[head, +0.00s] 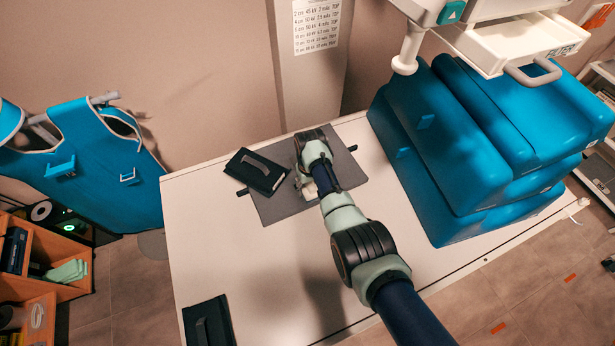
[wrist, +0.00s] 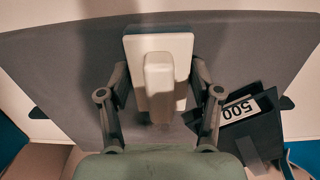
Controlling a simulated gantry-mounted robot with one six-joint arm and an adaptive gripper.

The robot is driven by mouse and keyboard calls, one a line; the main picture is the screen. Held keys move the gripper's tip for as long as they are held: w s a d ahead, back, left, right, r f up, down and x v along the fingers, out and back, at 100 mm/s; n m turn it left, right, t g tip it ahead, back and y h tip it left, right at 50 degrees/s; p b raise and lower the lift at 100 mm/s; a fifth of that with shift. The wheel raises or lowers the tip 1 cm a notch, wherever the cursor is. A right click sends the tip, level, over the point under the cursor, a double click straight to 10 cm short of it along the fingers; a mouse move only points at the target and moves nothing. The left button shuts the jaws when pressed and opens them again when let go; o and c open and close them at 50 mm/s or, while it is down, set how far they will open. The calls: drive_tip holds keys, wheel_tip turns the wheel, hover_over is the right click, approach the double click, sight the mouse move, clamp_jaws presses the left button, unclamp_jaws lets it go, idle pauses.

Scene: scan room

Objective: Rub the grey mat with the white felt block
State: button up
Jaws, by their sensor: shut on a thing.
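The grey mat (head: 283,209) lies on the pale table; it also fills much of the wrist view (wrist: 60,70). The white felt block (wrist: 185,48) is a pale slab with a raised grip bar, over the mat. In the head view my gripper (head: 303,186) is over the middle of the mat, and my arm hides most of the block (head: 309,191). I cannot tell whether the block's underside touches the mat.
A black weight bag (head: 256,172) marked 500 (wrist: 238,110) overlaps the mat's left edge, close to my gripper. Another black bag (head: 208,322) lies at the table's front left. Blue cushions (head: 450,150) are stacked on the right.

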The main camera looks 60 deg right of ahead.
sight(315, 202)
drive_tip(key=shift+s+a+f, duration=0.15)
drive_tip(key=shift+s+a+r+p, duration=0.15)
drive_tip(key=shift+s+r+p, duration=0.1)
drive_tip(key=shift+p, duration=0.4)
drive_tip(key=s+a+p, duration=0.1)
drive_tip(key=p, duration=0.2)
drive_tip(key=shift+s+a+p, duration=0.3)
drive_tip(key=shift+s+p, duration=0.05)
drive_tip(key=shift+s, duration=0.05)
drive_tip(key=shift+s+a+p, duration=0.35)
drive_tip(key=shift+p, duration=0.25)
drive_tip(key=shift+s+f, duration=0.1)
drive_tip(key=shift+f, duration=0.1)
wheel_tip(315, 202, up, 6)
drive_tip(key=p, duration=0.5)
drive_tip(key=shift+r, duration=0.1)
drive_tip(key=shift+r+p, duration=0.1)
drive_tip(key=shift+p, duration=0.25)
